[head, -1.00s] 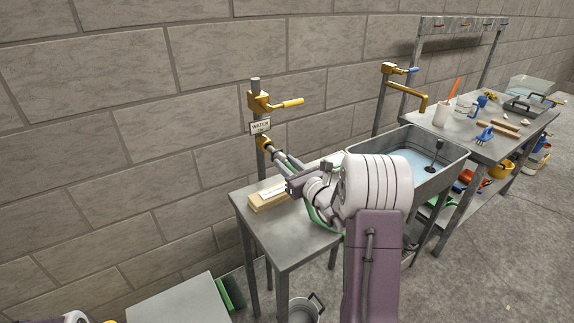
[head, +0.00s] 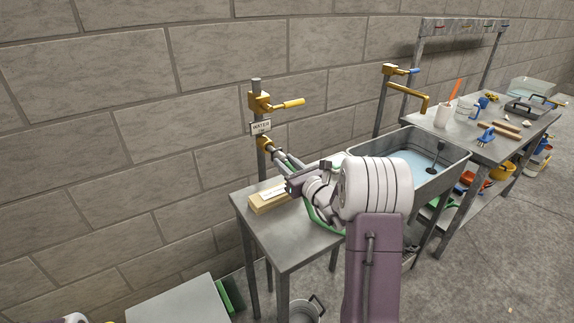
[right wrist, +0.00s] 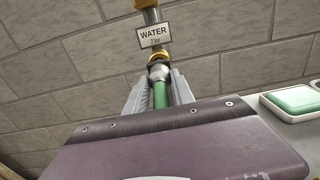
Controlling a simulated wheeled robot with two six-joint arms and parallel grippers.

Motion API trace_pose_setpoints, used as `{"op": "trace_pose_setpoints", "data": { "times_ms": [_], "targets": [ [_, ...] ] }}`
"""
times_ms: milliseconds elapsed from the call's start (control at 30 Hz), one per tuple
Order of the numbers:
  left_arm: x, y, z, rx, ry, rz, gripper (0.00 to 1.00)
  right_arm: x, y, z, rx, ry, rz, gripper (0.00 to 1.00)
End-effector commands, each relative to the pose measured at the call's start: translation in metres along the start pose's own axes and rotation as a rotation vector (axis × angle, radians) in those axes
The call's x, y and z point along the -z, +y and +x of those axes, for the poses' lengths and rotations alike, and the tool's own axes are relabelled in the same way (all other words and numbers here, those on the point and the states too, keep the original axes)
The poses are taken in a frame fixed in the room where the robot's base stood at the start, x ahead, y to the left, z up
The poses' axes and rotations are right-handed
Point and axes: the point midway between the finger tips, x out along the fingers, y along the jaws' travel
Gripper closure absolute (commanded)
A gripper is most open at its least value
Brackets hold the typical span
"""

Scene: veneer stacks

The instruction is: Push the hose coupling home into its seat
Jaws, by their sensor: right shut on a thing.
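The hose coupling (right wrist: 158,73) is a silver collar on the end of a green hose (right wrist: 160,95) in the right wrist view. My right gripper (right wrist: 158,88) is shut on it, one grey finger on each side. The coupling's front end is right at the brass seat (right wrist: 158,58) under the WATER sign, in line with it. I cannot tell how deep it sits. In the head view my right gripper (head: 276,158) reaches up to the brass outlet (head: 264,143) on the standpipe and hides most of the coupling. My left gripper is not in view.
A yellow-handled tap (head: 287,103) is above the outlet. A wooden block (head: 265,204) lies on the small metal table (head: 285,250) below my arm. A sink with water (head: 455,160) and a cluttered workbench (head: 480,150) stand to the right. The brick wall is close behind.

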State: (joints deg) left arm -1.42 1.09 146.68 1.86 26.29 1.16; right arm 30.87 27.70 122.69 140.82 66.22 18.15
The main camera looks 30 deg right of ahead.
Motion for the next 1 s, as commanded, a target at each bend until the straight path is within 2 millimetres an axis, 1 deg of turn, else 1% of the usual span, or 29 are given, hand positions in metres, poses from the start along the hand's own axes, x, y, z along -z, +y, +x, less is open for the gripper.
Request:
{"op": "trace_pose_setpoints", "data": {
  "times_ms": [1000],
  "targets": [
    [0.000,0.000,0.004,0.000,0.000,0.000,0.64,0.000,0.001,0.025,-0.001,-0.001,-0.001,1.00]
  ]
}}
